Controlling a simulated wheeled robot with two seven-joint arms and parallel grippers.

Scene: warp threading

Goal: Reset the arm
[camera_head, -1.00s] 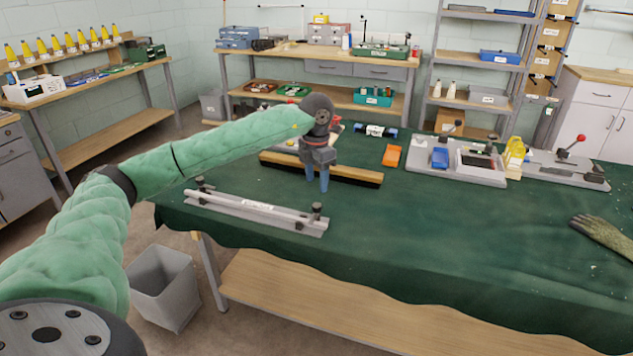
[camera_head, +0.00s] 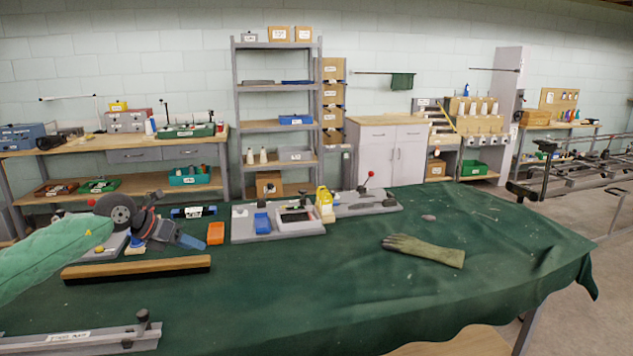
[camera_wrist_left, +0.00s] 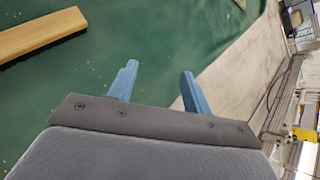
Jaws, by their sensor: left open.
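My left arm, in a green sleeve, comes in from the left in the head view. My left gripper (camera_head: 186,240) is above the left part of the green-covered table (camera_head: 300,290). In the left wrist view the blue fingers of my left gripper (camera_wrist_left: 157,85) stand apart with nothing between them. Below them are the green cloth and a pale strip of floor past its edge. My right arm and gripper are not in view.
A wooden-backed brush (camera_head: 137,268) lies near my left gripper. A grey rail (camera_head: 80,340) is at the lower left. An orange block (camera_head: 215,233), a grey fixture (camera_head: 277,222) and a yellow bottle (camera_head: 324,204) stand behind. A glove (camera_head: 425,249) lies right, with bare cloth around it.

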